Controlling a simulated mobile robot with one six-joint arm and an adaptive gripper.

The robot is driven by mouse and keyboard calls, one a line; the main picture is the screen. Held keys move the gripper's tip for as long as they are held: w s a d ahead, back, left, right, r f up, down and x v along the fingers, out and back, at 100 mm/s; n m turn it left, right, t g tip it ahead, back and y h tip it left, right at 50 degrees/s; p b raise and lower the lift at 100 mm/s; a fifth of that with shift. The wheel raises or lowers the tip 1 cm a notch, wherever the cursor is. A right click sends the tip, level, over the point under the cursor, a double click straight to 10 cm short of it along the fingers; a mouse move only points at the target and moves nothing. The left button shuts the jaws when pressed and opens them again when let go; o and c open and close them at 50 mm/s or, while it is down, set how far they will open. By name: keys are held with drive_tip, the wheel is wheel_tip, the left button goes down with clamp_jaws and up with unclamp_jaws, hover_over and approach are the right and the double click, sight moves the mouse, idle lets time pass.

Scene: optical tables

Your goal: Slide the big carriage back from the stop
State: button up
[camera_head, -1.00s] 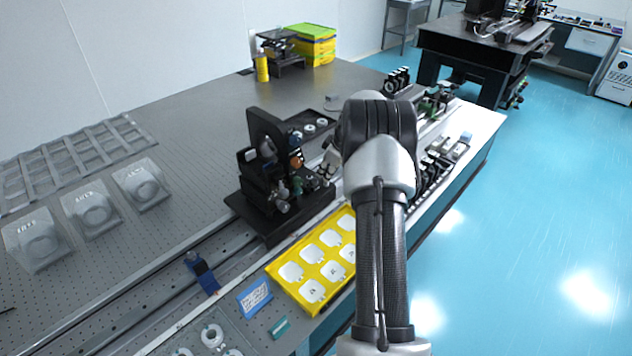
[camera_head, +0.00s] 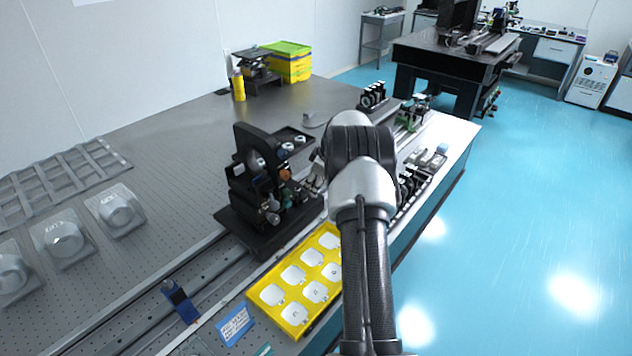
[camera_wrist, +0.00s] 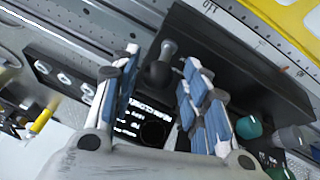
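The big carriage (camera_head: 258,238) is a black block with an upright plate and several knobs, sitting on the long rail in the head view. A blue stop (camera_head: 180,302) sits on the same rail, nearer the camera, with a gap between them. In the wrist view the carriage's black body (camera_wrist: 245,70) fills the upper right. My gripper (camera_wrist: 160,66) is open there, with a black ball knob (camera_wrist: 158,74) on a short post between or just beyond its fingertips. I cannot tell whether the fingers touch it. In the head view my arm mostly hides the gripper, at the carriage's right side.
A yellow tray (camera_head: 255,297) with white pieces lies in front of the rail. A blue label card (camera_head: 235,326) lies beside it. Black mounts (camera_head: 372,95) stand farther back. The rail between stop and carriage looks clear.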

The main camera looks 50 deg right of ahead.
drive_tip(key=shift+r, duration=0.1)
drive_tip(key=shift+r, duration=0.2)
drive_tip(key=v, duration=1.1)
drive_tip(key=shift+s+r, duration=0.2)
drive_tip(key=shift+r, duration=0.05)
drive_tip(key=shift+f, duration=0.1)
